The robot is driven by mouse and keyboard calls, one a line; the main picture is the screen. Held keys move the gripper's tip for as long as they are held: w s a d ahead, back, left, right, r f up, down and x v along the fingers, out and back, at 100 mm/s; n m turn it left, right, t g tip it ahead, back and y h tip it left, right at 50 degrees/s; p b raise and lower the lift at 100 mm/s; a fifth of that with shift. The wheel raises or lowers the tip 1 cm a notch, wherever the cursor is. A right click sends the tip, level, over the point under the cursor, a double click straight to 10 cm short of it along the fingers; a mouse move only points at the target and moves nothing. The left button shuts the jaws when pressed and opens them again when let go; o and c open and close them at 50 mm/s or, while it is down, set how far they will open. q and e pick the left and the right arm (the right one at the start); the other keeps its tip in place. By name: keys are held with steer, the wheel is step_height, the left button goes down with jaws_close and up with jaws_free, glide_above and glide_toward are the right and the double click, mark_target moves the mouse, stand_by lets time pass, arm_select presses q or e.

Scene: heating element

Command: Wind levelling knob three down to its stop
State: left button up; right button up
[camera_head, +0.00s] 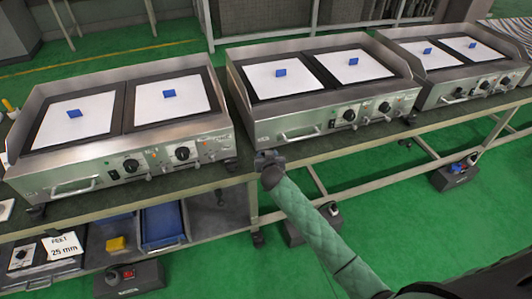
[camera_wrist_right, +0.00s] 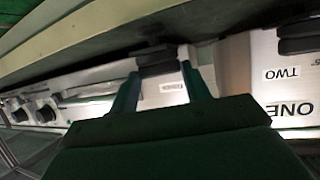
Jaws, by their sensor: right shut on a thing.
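My right gripper (camera_head: 268,158) is at the front left corner of the middle griddle (camera_head: 310,125), at the height of the bench edge. In the right wrist view its two green fingers (camera_wrist_right: 161,70) stand either side of a dark levelling knob (camera_wrist_right: 155,60) under the steel body, shut on it. A small label (camera_wrist_right: 172,86) shows between the fingers, too small to read. Another dark foot (camera_wrist_right: 298,40) is at the right, near upside-down labels reading TWO (camera_wrist_right: 288,73) and ONE (camera_wrist_right: 292,109). The gripper hides the knob in the head view. My left gripper is out of view.
One griddle (camera_head: 120,155) stands to the left and another (camera_head: 470,90) at the right, along the same bench (camera_head: 340,150). A sign reading FEET 25 mm (camera_head: 63,246) and blue bins (camera_head: 163,224) are on the lower shelf.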

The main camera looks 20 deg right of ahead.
steer(key=shift+d+r+n+y+p, duration=0.15)
steer(key=shift+d+n+y+p, duration=0.1)
steer(key=shift+n+y+p, duration=0.5)
steer(key=shift+n+y, duration=0.25)
steer(key=shift+y, duration=0.1)
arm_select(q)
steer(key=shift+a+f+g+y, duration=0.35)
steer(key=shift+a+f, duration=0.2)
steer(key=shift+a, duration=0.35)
arm_select(e)
steer(key=shift+n+y, duration=0.3)
steer(key=shift+y, duration=0.1)
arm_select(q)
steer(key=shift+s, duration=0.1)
arm_select(e)
steer(key=o, duration=1)
